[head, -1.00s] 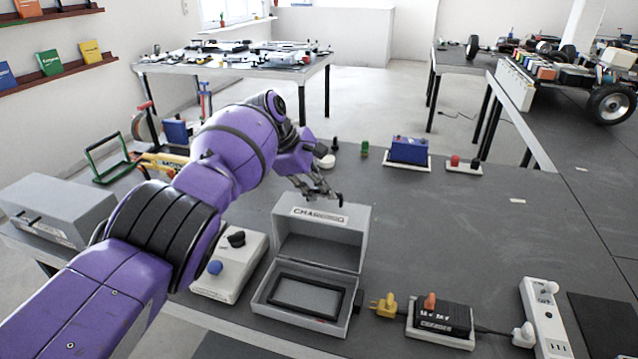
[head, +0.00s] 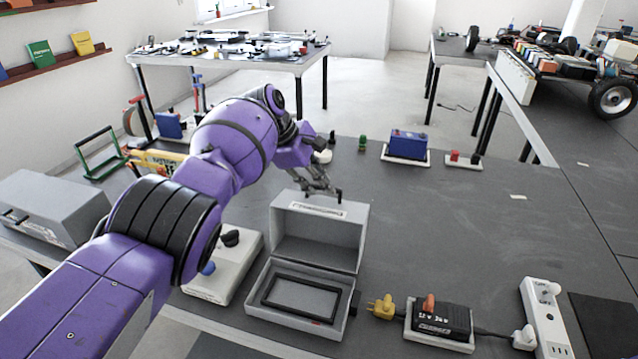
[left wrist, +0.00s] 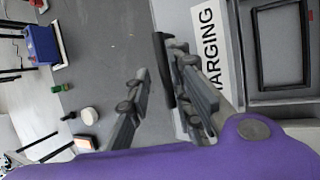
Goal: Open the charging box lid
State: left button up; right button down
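The charging box is grey, with its lid (head: 318,238) standing raised at the back of the base (head: 254,291). A black rectangular frame (head: 268,302) lies inside the base. A white label sits along the lid's top, and part of the word CHARGING reads in the left wrist view (left wrist: 207,35). My left gripper (head: 325,190) is at the lid's top edge. In the left wrist view its fingers (left wrist: 152,85) are apart with a gap between them, close beside the lid. Whether a finger touches the lid is unclear. My right gripper is not in view.
A white switch box (head: 215,285) with knobs stands left of the charging box. A yellow plug (head: 382,306), a black charger (head: 441,318) and a white power strip (head: 545,315) lie to the right. A blue battery (head: 407,145) stands further back. The table's right middle is clear.

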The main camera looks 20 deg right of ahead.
pick_arm(q)
jog(key=shift+o, duration=0.5)
jog(key=shift+s+f, duration=0.1)
jog(key=shift+f, duration=0.05)
jog(key=v, duration=1.2)
